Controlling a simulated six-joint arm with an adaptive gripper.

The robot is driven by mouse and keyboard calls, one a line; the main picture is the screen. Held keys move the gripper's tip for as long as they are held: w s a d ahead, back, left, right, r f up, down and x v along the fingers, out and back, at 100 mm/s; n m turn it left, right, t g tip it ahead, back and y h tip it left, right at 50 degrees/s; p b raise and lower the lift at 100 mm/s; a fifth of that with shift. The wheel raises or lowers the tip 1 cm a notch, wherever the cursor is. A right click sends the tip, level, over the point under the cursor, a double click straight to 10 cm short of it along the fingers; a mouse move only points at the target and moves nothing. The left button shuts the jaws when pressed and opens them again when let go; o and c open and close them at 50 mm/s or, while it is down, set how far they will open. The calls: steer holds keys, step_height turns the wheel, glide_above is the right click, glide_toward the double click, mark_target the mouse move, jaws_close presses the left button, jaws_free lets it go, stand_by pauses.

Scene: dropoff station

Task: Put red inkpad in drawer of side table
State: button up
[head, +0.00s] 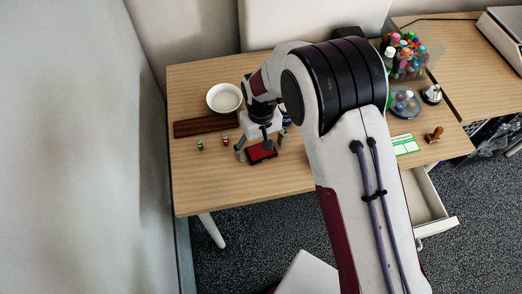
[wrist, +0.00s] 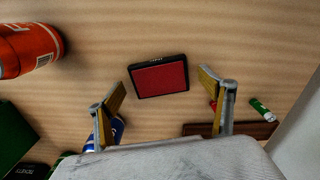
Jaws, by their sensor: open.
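The red inkpad (head: 262,152) lies flat on the wooden side table (head: 205,192), a red pad in a black frame. In the wrist view the inkpad (wrist: 160,78) lies just beyond and between my open fingertips, not held. My gripper (head: 259,150) is open right over the inkpad; in the wrist view its two fingers (wrist: 160,92) stand on either side. The drawer (head: 430,200) shows pulled out below the table's right front, partly hidden by my arm.
A white bowl (head: 224,98) and a dark wooden strip (head: 200,127) are behind left, with small tubes (head: 200,145) near. An orange-red can (wrist: 30,50) lies left in the wrist view. A stamp (head: 434,135) and a cup of colourful bottles (head: 405,60) stand at right. The table's left front is clear.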

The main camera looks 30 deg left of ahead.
mark_target(261, 150)
steer(key=c, duration=1.4)
steer(key=shift+o, duration=0.2)
steer(key=shift+r, duration=0.1)
step_height(261, 150, up, 10)
